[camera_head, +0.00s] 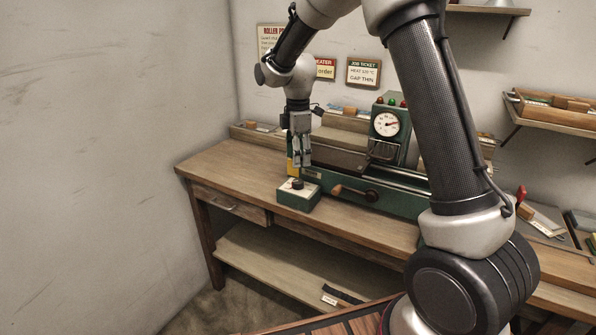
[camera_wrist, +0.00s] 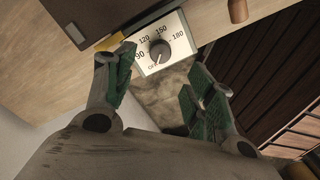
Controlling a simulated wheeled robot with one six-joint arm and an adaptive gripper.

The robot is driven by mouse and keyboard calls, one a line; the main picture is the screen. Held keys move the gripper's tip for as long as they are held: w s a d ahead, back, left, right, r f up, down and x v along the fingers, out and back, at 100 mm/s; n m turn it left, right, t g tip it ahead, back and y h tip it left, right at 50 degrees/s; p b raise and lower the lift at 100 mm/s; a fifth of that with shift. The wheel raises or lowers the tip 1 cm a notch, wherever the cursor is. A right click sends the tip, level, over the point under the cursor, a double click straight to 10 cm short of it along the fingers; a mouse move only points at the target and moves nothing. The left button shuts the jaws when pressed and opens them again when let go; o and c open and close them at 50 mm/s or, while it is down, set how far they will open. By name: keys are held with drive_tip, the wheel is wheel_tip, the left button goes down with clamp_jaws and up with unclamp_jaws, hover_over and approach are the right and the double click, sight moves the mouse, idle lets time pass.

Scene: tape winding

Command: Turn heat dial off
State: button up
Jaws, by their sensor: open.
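The heat dial is a dark round knob (camera_wrist: 160,52) on a white plate marked 90, 120, 150 and 180. A small label at the plate's lower left is only partly readable, and I cannot tell exactly where the knob points. In the head view the dial sits on top of a small green box (camera_head: 291,199) at the bench's front edge. My gripper (camera_head: 303,164) points down just above this box. In the wrist view my gripper (camera_wrist: 163,66) is open and empty, its green-padded fingers apart on either side below the dial, and neither visibly touches the knob.
A green machine with a round gauge (camera_head: 387,123) stands behind and right of the box. A wooden-handled crank (camera_head: 354,193) lies close to the box's right. The wooden bench (camera_head: 222,170) is clear to the left. Signs and shelves are on the wall.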

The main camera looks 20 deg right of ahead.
drive_tip(key=shift+r, duration=1.6)
